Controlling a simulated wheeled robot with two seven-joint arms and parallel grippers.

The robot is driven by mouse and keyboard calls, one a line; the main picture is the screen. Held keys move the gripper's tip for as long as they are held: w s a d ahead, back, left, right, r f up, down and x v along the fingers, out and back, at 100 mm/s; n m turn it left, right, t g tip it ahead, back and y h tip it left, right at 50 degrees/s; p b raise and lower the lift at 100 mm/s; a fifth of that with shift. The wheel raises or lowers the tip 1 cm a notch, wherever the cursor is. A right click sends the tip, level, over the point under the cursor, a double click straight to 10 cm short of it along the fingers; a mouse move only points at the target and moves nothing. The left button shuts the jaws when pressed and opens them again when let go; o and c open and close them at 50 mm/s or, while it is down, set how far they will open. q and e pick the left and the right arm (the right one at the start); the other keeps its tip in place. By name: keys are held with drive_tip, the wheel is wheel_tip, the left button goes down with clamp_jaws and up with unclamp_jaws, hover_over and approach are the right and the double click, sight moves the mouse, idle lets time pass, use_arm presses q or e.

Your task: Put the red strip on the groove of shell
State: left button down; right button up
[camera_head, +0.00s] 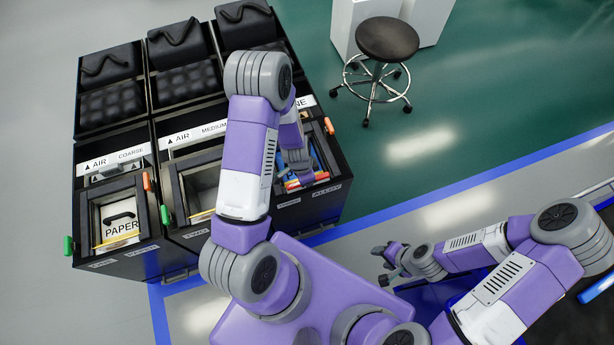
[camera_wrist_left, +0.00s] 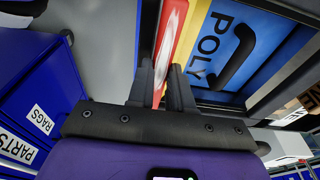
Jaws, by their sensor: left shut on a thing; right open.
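The red strip (camera_wrist_left: 172,38), red with a whitish face, stands between the fingers of my left gripper (camera_wrist_left: 162,88) in the left wrist view. My left gripper is shut on it, beside a yellow strip (camera_wrist_left: 203,35) and a blue panel marked POLY (camera_wrist_left: 225,45). In the head view the left arm reaches over the right-hand cabinet (camera_head: 315,210), and some red (camera_head: 300,184) shows below its hand at the opening; the fingertips are hard to make out. No part is clearly marked as the shell, and I cannot make out its groove. My right gripper (camera_head: 383,262) is open and empty, away from the cabinets.
Two more cabinets stand to the left, with a PAPER bin (camera_head: 120,222) and a grey opening (camera_head: 203,190). Green (camera_head: 68,245) and orange (camera_head: 147,181) tabs stick out at their edges. A round stool (camera_head: 388,40) stands behind on clear floor.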

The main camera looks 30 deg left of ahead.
use_arm(q)
drive_tip(key=shift+f+b, duration=0.5)
drive_tip(key=shift+f, duration=0.25)
drive_tip(key=shift+s+f+b, duration=0.25)
drive_tip(key=shift+f+b, duration=0.3)
idle(0.4)
drive_tip(key=c, duration=0.9)
unclamp_jaws()
drive_tip(key=shift+c, duration=0.2)
drive_tip(key=shift+d, duration=0.15)
drive_tip(key=shift+s, duration=0.1)
drive_tip(key=r+p, duration=0.1)
drive_tip(key=r, duration=0.2)
drive_tip(key=a+r+p, duration=0.1)
drive_tip(key=r, duration=0.1)
drive_tip(key=r+p, duration=0.1)
drive_tip(key=r, duration=0.2)
drive_tip(key=shift+a+r+p, duration=0.2)
drive_tip(key=shift+r+p, duration=0.1)
drive_tip(key=shift+r, duration=0.05)
